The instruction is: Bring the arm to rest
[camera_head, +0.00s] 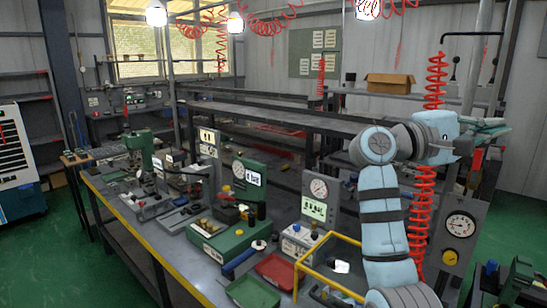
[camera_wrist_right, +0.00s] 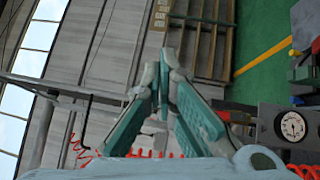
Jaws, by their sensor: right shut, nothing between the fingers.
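My right arm (camera_head: 382,210) stands raised at the right of the head view, pale blue with dark bands. It bends at the top, and its wrist points right. My right gripper (camera_head: 490,128) is held high at the right, well above the bench. In the wrist view, the green and grey fingers of my right gripper (camera_wrist_right: 166,62) come together at their tips with nothing between them. My left arm and gripper are not in view.
A long workbench (camera_head: 128,212) with a yellow edge carries valve blocks, gauges and trays. A yellow frame (camera_head: 330,285) stands close to my right arm. Red coiled hoses (camera_head: 432,90) hang just behind the arm. A gauge panel (camera_head: 459,228) stands at the right. Green floor (camera_head: 515,225) is clear there.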

